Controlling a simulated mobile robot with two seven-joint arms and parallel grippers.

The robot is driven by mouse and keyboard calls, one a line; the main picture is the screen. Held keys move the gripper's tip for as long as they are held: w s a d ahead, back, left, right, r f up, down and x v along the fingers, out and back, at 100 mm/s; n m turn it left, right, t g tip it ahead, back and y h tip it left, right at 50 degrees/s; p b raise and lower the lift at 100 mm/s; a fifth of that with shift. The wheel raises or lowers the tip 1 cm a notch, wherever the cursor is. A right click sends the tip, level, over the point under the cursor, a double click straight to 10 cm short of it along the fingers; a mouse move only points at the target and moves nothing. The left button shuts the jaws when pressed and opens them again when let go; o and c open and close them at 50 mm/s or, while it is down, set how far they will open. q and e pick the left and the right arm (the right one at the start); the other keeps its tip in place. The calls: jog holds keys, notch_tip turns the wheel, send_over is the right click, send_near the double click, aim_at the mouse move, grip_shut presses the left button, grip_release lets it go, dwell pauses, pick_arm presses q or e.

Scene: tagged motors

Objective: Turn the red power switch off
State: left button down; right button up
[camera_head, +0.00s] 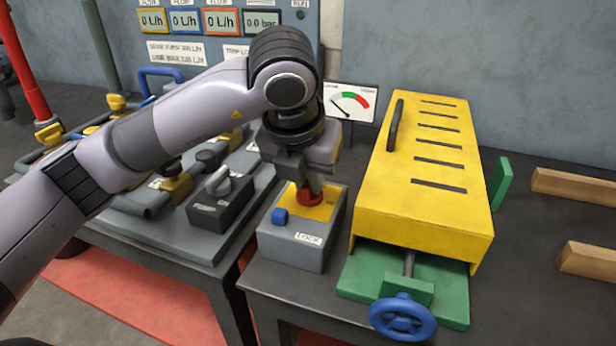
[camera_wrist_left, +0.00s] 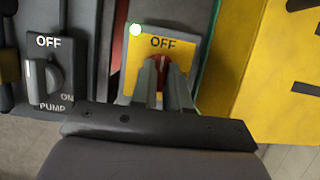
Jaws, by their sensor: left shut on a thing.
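The red power switch (camera_head: 309,195) sits on the yellow top plate of a grey box marked LOCK (camera_head: 295,245). My left gripper (camera_head: 313,188) reaches down onto it from above. In the left wrist view, my left gripper (camera_wrist_left: 163,80) is shut on the red switch (camera_wrist_left: 160,62), with a finger on each side of it. The word OFF shows on the yellow plate (camera_wrist_left: 185,45) just beyond the switch. The fingers hide much of the switch and the plate's near part. My right gripper is not in view.
A grey pump switch (camera_head: 217,180) stands to the left, among pipes. A yellow slotted cover (camera_head: 415,210) with a blue handwheel (camera_head: 402,317) is close on the right. A gauge (camera_head: 350,102) stands behind.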

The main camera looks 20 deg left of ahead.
aim_at(302, 213)
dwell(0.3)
pick_arm(q)
jog(key=c, duration=1.1)
grip_release()
jog(key=shift+r, duration=0.1)
jog(key=shift+p+v, duration=0.35)
jog(key=shift+v, duration=3.15)
